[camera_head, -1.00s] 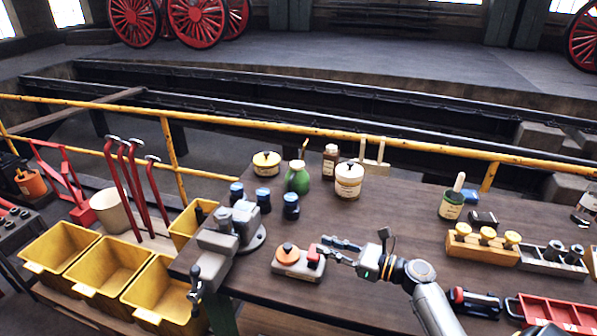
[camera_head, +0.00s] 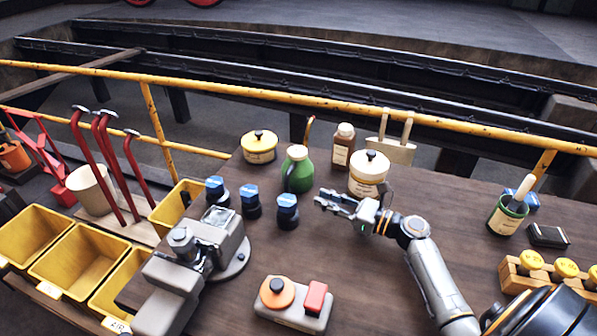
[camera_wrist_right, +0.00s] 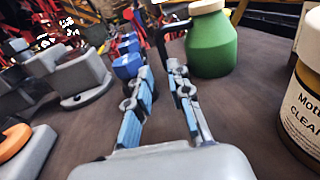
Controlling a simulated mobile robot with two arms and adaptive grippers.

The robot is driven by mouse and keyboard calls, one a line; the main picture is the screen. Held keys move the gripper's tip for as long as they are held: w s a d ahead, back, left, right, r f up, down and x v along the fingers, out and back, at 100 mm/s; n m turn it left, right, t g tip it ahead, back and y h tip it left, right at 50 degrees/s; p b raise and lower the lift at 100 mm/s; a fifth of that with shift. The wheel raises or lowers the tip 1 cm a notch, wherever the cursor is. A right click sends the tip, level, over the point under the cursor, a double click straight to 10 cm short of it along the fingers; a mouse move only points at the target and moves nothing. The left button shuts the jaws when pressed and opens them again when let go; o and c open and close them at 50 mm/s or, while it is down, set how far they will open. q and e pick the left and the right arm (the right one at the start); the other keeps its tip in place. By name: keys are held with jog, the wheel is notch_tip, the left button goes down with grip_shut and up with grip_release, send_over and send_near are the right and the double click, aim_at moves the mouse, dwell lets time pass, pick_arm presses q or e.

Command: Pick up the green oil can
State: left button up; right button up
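The green oil can (camera_head: 298,173) stands upright on the workbench, with a pale cap and a dark handle on its left side. In the right wrist view the oil can (camera_wrist_right: 211,42) is just beyond the fingers, slightly right of them. My right gripper (camera_head: 322,199) is open and empty, in front of the can and a little to its right. In the wrist view the gripper (camera_wrist_right: 164,75) has its two blue-padded fingers apart, with the can's dark handle near the right fingertip; I cannot tell whether they touch. My left gripper is not in view.
Blue-capped containers (camera_head: 250,202) and a vise (camera_head: 195,250) stand left of the gripper. A cream-lidded jar (camera_head: 369,174) and a brown bottle (camera_head: 343,147) are close on the can's right. A round tin (camera_head: 259,147) is behind left.

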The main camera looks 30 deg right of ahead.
aim_at(292, 188)
jog(key=x, duration=0.4)
jog(key=shift+w+a+b, duration=0.25)
jog(key=shift+a+b, duration=0.05)
jog(key=shift+w+a+f, duration=0.1)
jog(key=shift+w, duration=0.2)
jog(key=shift+w+a+f+b, duration=0.25)
jog(key=shift+w+a+b, duration=0.05)
jog(key=shift+w+b, duration=0.25)
jog(key=x, duration=0.1)
jog(key=b+x, duration=0.1)
jog(key=x, duration=0.1)
jog(key=shift+w+a+f, duration=0.1)
jog(key=shift+w+f, duration=0.1)
jog(key=shift+w, duration=0.1)
jog(key=shift+w+a, duration=0.15)
jog(key=shift+w, duration=0.1)
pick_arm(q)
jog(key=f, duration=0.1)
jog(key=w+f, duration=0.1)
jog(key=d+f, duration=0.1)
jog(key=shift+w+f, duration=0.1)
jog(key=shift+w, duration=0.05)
pick_arm(e)
jog(key=shift+s+r, duration=0.1)
jog(key=shift+c, duration=0.4)
grip_shut()
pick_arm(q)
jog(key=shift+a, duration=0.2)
